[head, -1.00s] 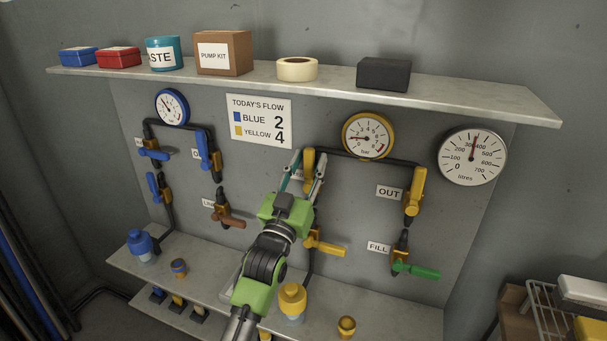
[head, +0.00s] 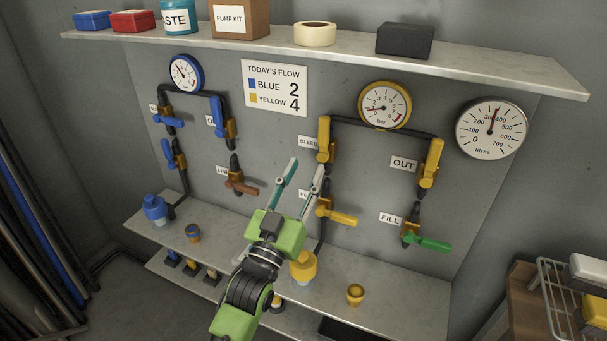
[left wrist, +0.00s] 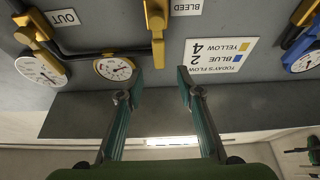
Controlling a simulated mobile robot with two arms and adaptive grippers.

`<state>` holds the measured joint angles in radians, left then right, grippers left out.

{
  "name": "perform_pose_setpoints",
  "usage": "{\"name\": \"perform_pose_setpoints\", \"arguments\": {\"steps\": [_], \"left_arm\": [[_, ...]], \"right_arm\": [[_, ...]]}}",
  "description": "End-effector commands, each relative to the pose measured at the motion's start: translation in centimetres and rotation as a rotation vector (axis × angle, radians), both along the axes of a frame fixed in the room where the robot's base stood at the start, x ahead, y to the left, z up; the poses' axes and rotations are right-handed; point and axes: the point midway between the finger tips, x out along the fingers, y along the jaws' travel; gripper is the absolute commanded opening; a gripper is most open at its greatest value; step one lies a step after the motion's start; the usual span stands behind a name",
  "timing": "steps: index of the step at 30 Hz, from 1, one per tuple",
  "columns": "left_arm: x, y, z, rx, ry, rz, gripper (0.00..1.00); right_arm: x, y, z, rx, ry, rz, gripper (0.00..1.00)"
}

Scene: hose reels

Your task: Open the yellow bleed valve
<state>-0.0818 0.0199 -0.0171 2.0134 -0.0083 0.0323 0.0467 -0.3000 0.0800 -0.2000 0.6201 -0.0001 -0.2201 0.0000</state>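The yellow bleed valve (head: 324,142) is at the top of the left pipe of the yellow set, beside the BLEED label (head: 309,143). Its handle is upright, along the pipe. In the left wrist view the handle (left wrist: 157,45) hangs between the BLEED label (left wrist: 187,7) and the yellow gauge, upside down. My left gripper (head: 305,168) is open and empty, in front of the panel below and left of the bleed valve. In the left wrist view its fingers (left wrist: 160,80) are spread, with the handle's end just past the gap, apart from them. My right gripper is not in view.
Below the bleed valve is another yellow-handled valve (head: 335,215), its handle sideways. The OUT valve (head: 431,163) and the green-handled FILL valve (head: 427,242) are to the right. A yellow gauge (head: 384,105) sits above the pipes. The lower shelf (head: 400,290) holds yellow fittings.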

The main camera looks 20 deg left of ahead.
Motion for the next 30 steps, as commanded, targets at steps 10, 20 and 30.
{"name": "perform_pose_setpoints", "arguments": {"steps": [10,20,30], "left_arm": [[0.0,0.0,-0.2,0.002,0.010,-0.001,0.33],[-3.3,-1.1,-12.1,0.049,0.495,-0.022,0.33],[-17.3,-1.8,-25.9,0.134,1.179,-0.058,0.33]], "right_arm": [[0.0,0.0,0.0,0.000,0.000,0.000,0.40],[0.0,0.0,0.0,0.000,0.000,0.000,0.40],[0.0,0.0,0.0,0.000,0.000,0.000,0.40]]}}
